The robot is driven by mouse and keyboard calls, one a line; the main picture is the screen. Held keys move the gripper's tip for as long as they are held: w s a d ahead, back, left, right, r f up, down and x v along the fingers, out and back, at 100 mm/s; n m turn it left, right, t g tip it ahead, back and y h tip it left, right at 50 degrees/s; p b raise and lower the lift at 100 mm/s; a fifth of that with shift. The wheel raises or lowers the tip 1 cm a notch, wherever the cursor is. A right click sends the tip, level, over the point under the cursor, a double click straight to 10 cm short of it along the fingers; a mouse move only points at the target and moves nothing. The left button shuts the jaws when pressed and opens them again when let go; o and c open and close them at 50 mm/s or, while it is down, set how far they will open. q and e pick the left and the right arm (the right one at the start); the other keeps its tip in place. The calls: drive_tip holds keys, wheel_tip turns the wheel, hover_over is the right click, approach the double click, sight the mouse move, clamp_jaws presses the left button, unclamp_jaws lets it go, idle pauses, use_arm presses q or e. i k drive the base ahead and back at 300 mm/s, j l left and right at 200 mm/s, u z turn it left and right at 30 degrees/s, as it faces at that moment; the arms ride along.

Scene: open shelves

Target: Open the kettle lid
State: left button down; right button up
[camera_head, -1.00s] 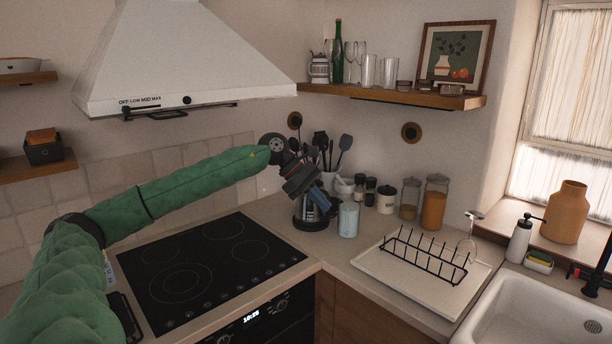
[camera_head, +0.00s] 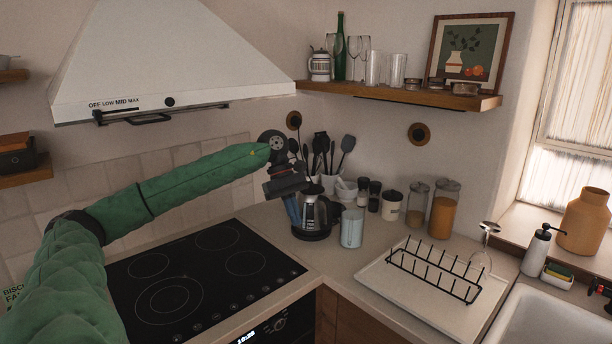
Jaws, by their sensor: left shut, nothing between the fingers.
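The kettle (camera_head: 317,217) stands upright on the counter in the back corner. It has a dark base and a dark top with a clear or shiny body. My left gripper (camera_head: 292,212) comes in from the left with its blue fingers pointing down. The fingers are shut and empty, at the kettle's left side in the picture. The gripper body hides part of the kettle's top left. I cannot tell whether the fingers touch the kettle or whether its lid is open. My right gripper is not in view.
A light blue cup (camera_head: 352,228) stands right of the kettle, with utensils and jars (camera_head: 445,209) behind and beside it. A wooden shelf (camera_head: 400,92) with glassware hangs above. The black cooktop (camera_head: 190,280) is clear. A dish rack (camera_head: 433,270) stands to the right.

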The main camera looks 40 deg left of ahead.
sight(314, 189)
drive_tip(key=i+j, duration=0.75)
drive_tip(key=j, duration=0.3)
drive_tip(key=i+j, duration=0.4)
drive_tip(key=j, duration=0.1)
